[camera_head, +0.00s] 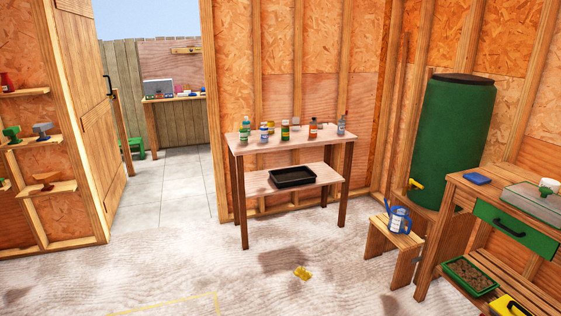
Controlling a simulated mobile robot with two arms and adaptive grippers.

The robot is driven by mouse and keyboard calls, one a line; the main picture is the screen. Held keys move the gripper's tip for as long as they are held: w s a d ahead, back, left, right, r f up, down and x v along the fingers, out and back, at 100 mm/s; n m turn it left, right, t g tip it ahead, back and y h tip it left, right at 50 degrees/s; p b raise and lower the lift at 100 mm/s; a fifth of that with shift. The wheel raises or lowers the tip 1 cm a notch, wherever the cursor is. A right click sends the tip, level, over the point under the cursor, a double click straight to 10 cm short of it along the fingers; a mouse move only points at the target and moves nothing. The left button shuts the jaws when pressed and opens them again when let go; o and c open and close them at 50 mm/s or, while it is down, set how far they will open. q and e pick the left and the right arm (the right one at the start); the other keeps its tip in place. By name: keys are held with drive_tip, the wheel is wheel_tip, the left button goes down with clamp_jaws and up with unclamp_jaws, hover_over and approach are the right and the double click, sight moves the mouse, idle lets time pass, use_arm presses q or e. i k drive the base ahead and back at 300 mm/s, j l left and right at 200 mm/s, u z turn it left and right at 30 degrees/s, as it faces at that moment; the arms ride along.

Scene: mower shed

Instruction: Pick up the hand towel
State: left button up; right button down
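A small flat blue item (477,179) lies on the top of the wooden workbench at the right. It could be a folded hand towel, but it is too small to tell. A small crumpled or lumpy yellow item (302,273) lies on the floor in the middle front; I cannot tell what it is. No other towel-like thing shows clearly. Neither of my grippers is in view.
A wooden table (240,147) with several bottles and a black tray (292,177) on its lower shelf stands centrally. A stool (396,234) holds a blue-and-white watering can (397,219). A green barrel (453,135) stands behind. The left-front floor is clear; a doorway opens back left.

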sight(300, 272)
drive_tip(key=i+j, duration=0.1)
drive_tip(key=i, duration=0.95)
drive_tip(key=i+j+u, duration=0.1)
drive_tip(key=i, duration=0.95)
drive_tip(key=i+l+z, duration=0.1)
drive_tip(key=i+z, duration=0.75)
drive_tip(key=i+j+z, duration=0.4)
drive_tip(key=i, duration=0.2)
drive_tip(key=l, duration=0.1)
